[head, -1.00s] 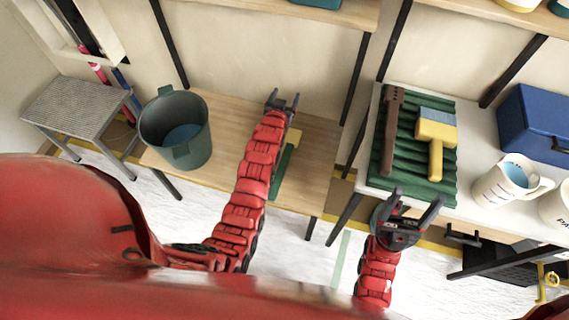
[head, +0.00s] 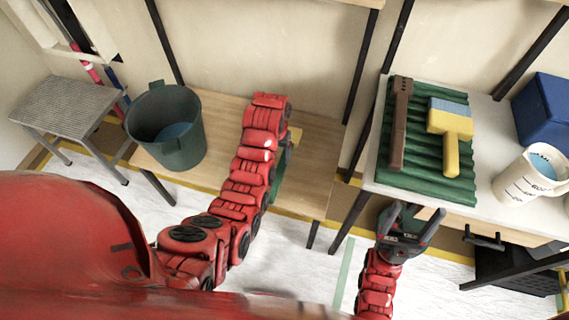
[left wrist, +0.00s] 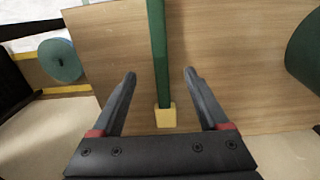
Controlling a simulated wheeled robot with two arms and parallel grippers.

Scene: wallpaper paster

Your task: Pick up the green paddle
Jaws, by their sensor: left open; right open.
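The green paddle (head: 277,182) lies on the low wooden bench, partly hidden behind my left arm in the head view. In the left wrist view it is a long green strip (left wrist: 158,50) with a yellow end (left wrist: 165,117). My left gripper (left wrist: 160,75) is open above the bench, with the paddle's yellow end showing between its fingers. In the head view my left gripper is mostly hidden by its own arm. I cannot tell its exact height over the paddle. My right gripper (head: 416,211) is open and empty at the front edge of the white table.
A dark green bucket (head: 183,150) stands on the bench (head: 312,150), left of my left arm. The white table (head: 480,105) holds a ribbed green tray (head: 422,182) with a brown bar (head: 400,125) and a yellow-handled brush (head: 451,150), plus a white jug (head: 524,180).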

